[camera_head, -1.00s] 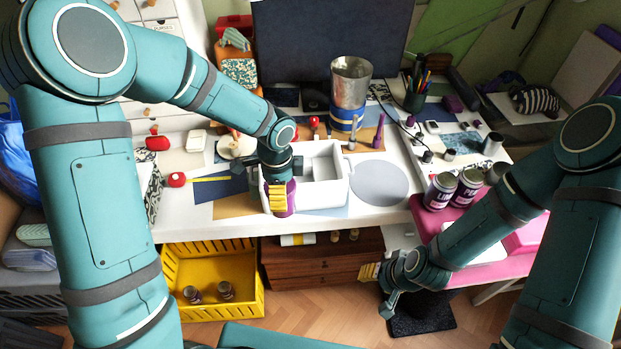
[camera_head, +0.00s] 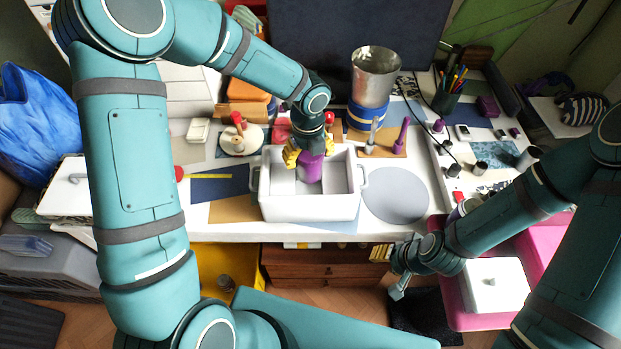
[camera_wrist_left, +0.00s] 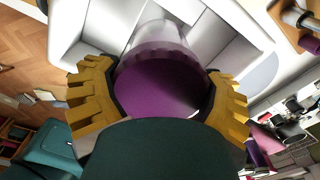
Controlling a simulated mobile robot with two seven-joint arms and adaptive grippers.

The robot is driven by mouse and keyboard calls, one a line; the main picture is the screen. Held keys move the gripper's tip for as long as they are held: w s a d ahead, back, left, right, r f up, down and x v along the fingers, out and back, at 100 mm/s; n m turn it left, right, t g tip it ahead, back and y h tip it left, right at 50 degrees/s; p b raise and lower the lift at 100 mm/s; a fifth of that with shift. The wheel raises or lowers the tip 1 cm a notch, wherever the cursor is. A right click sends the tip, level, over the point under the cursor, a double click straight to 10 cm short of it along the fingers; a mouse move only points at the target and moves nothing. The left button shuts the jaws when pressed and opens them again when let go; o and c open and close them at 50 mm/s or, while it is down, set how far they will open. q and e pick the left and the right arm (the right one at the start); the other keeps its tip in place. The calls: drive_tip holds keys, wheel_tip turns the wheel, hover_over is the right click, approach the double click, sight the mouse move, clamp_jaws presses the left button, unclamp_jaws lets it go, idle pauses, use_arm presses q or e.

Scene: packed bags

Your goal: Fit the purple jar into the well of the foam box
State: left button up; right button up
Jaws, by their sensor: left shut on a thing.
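The purple jar (camera_head: 311,166) is upright between the yellow fingers of my left gripper (camera_head: 309,156), which is shut on it. It shows over the opening of the white foam box (camera_head: 310,208), between inner walls near the middle. In the left wrist view, the jar's purple top (camera_wrist_left: 160,88) fills the space between the fingers, with a clear or pale part beyond it. The well's floor under the jar is mostly hidden, so I cannot tell whether the jar touches it. My right gripper (camera_head: 391,272) hangs in front of the table, away from the box; its finger opening is unclear.
A grey round mat (camera_head: 396,195) lies right of the box. A metal cup (camera_head: 375,78) and a board with purple and grey pegs (camera_head: 400,137) stand behind. A beige round dish (camera_head: 240,141) is at the back left. A pink table (camera_head: 460,305) is at right.

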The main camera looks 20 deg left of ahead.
sight(309, 176)
use_arm(q)
wheel_tip(309, 176, down, 4)
drive_tip(key=shift+s+f+b, duration=0.15)
drive_tip(key=shift+f+b, duration=0.1)
drive_tip(key=shift+b, duration=0.25)
drive_tip(key=shift+f+b, duration=0.45)
drive_tip(key=shift+f, duration=1.55)
drive_tip(key=shift+r, duration=0.1)
drive_tip(key=o, duration=1.2)
drive_tip(key=shift+c, duration=0.2)
wheel_tip(309, 176, up, 12)
drive_tip(key=p, duration=0.3)
